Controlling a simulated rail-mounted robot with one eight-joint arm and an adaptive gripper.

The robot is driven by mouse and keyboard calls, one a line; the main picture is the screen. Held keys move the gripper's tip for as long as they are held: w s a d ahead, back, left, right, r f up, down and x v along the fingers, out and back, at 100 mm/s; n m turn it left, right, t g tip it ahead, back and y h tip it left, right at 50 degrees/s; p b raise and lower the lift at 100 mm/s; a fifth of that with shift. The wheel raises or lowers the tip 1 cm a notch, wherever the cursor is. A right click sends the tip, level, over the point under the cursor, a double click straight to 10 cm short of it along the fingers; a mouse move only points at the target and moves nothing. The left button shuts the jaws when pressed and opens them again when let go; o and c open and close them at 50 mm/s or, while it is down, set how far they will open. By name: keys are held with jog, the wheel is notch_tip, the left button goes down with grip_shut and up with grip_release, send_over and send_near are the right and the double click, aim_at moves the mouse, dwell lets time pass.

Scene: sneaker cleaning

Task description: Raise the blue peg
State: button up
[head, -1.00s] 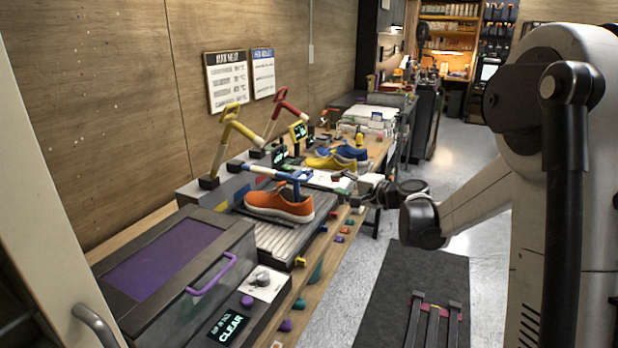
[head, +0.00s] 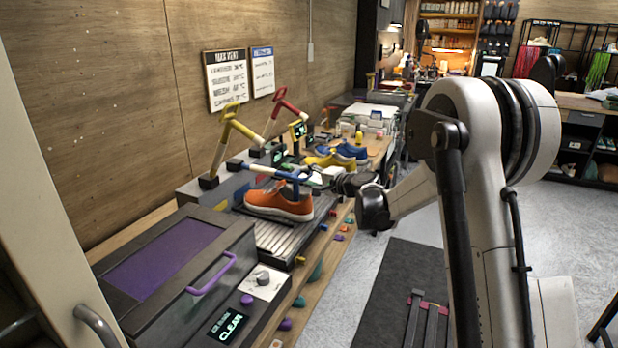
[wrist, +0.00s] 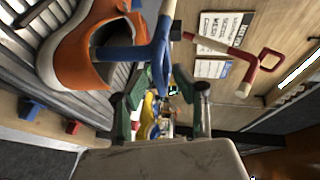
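A lever with a blue handle (head: 285,174), which I take as the blue peg, lies lowered across an orange sneaker (head: 275,203) on a ribbed bed. In the wrist view the blue handle (wrist: 130,54) shows close up beside the orange sneaker (wrist: 70,50). My gripper (head: 322,178) is just right of the handle in the head view. In the wrist view my gripper (wrist: 164,98) is open, its fingers wide apart. The handle's end bar shows between them, clear of both fingers in the picture; its depth relative to the fingertips is unclear.
Levers with a yellow handle (head: 230,110) and a red handle (head: 290,103) stand raised behind. A yellow shoe (head: 325,162) and a blue shoe (head: 347,152) sit farther along the bench. A purple-lidded box (head: 170,262) is nearer. Small coloured knobs line the bench front.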

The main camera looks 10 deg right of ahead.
jog(key=shift+c, duration=0.3)
grip_shut()
jog(key=shift+r, duration=0.1)
